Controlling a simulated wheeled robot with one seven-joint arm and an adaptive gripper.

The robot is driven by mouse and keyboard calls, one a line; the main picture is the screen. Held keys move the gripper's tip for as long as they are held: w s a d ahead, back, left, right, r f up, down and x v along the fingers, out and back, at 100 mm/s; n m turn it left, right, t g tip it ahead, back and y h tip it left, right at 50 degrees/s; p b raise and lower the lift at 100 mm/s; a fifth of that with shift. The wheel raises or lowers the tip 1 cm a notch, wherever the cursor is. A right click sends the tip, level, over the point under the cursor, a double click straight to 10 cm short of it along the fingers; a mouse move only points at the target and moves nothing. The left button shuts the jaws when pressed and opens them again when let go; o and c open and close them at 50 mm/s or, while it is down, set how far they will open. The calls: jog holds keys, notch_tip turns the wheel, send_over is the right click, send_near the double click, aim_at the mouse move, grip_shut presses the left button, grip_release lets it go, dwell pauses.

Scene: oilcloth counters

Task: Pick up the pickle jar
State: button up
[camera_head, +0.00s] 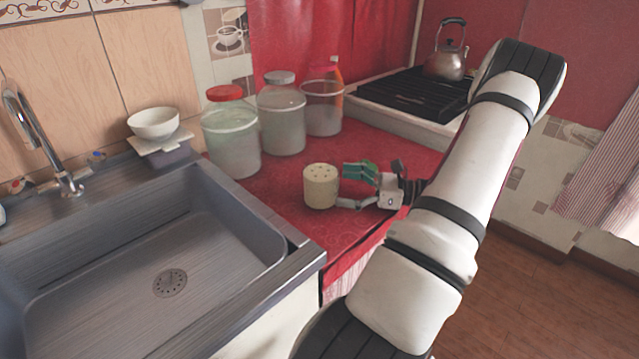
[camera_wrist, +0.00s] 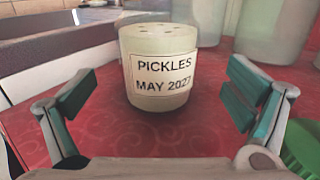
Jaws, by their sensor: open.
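The pickle jar (camera_head: 321,186) is a short cream cylinder with small holes in its top. It stands upright on the red cloth-covered counter (camera_head: 278,203). In the wrist view the jar (camera_wrist: 158,48) shows a label reading "PICKLES MAY 2027", though the last digit is not quite clear. My gripper (camera_head: 352,187) is open just to the right of the jar in the head view. In the wrist view my gripper (camera_wrist: 158,100) has its teal-padded fingers apart, one on each side of the jar's lower part, with gaps on both sides. Nothing is held.
Large clear jars, one with a red lid (camera_head: 225,93), stand behind the pickle jar. A sink (camera_head: 150,250) lies to the left. A green object (camera_wrist: 303,148) lies near the right finger. A stove (camera_head: 415,93) with a kettle (camera_head: 446,62) is at the back right.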

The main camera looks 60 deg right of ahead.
aim_at(322, 183)
jog(key=shift+b+x, duration=0.45)
jog(key=shift+x, duration=2.3)
jog(key=shift+a, duration=0.1)
jog(key=c, duration=2)
jog(key=shift+c, duration=0.2)
